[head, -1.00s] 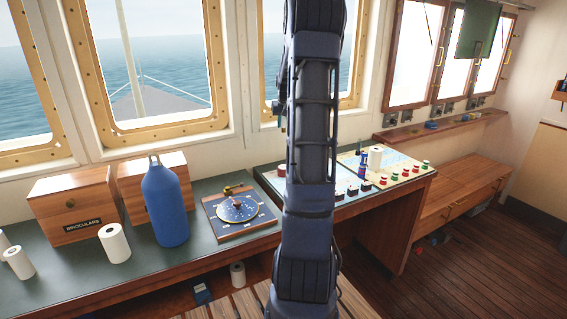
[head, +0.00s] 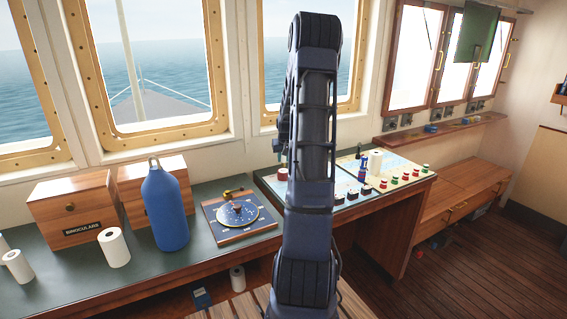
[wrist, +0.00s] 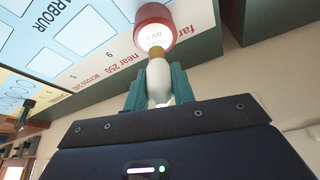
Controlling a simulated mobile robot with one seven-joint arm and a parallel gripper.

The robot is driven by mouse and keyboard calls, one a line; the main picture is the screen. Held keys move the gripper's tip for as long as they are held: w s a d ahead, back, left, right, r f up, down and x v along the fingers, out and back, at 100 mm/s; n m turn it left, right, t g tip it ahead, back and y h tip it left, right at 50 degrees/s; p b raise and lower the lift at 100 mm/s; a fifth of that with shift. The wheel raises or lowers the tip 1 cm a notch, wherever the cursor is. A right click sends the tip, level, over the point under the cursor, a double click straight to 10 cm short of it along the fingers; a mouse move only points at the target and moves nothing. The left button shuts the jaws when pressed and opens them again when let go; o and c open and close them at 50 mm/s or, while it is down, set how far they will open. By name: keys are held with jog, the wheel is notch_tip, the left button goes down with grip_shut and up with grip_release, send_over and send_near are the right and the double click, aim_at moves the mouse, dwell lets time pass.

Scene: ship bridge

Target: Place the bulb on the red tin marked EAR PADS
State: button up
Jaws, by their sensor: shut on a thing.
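My gripper (wrist: 157,88) has teal fingers and is shut on the bulb (wrist: 158,76), which is white with a brass-coloured base. In the wrist view the bulb's base points at the red tin (wrist: 154,14), whose pale round face carries faint lettering that reads EAR. The base overlaps the tin's edge in the picture; I cannot tell whether they touch. In the head view a red round thing (head: 281,172), probably this tin, shows at the left end of the chart desk, partly behind my arm. The bulb and fingertips are not clearly visible there.
The tin stands on a chart (wrist: 62,30) with printed lettering. In the head view a blue bottle (head: 165,210), a compass-like instrument (head: 240,214) and wooden boxes (head: 75,208) stand on the left counter. Several red and green knobs and a white roll (head: 375,160) are on the desk right of my arm.

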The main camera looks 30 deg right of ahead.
jog(key=shift+f, duration=1.15)
jog(key=shift+f, duration=0.1)
jog(key=o, duration=1)
jog(key=shift+c, duration=0.2)
jog(key=v, duration=1.1)
jog(key=s+a+r+n, duration=0.1)
jog(key=s+a+r, duration=0.65)
jog(key=a, duration=0.25)
jog(key=s+a+r, duration=0.1)
jog(key=s+a, duration=0.4)
jog(key=s, duration=0.4)
jog(key=s+a+r+n, duration=0.1)
jog(key=s+a+r, duration=0.1)
jog(key=s+a, duration=0.4)
jog(key=s+a+r+n+y, duration=0.1)
jog(key=s+a, duration=0.5)
jog(key=s, duration=0.7)
jog(key=shift+r, duration=0.45)
